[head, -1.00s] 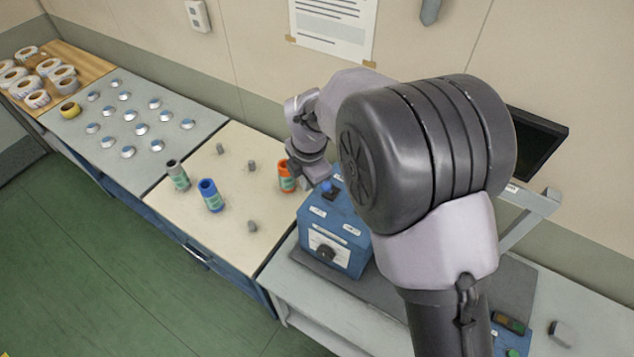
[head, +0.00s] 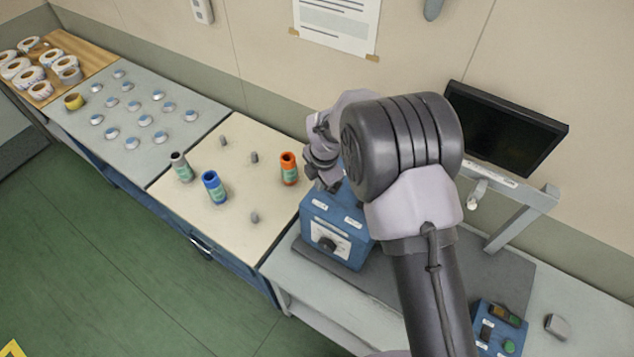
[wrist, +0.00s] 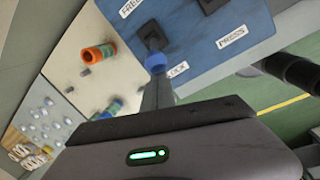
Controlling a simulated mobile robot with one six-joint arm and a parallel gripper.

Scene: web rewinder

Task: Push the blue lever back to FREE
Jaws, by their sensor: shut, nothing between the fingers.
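The blue box (head: 335,222) stands on the grey mat of the bench, with white labels and a dial on its front. The blue lever knob (wrist: 155,62) sits beside that label, below a dark slot. My gripper (wrist: 158,93) is shut and empty, its fingertips right at the knob; I cannot tell if they touch. In the head view my gripper (head: 328,183) is over the box's far left edge and the lever is hidden.
A monitor (head: 507,130) and a button box (head: 499,327) are on the right. The floor in front is clear.

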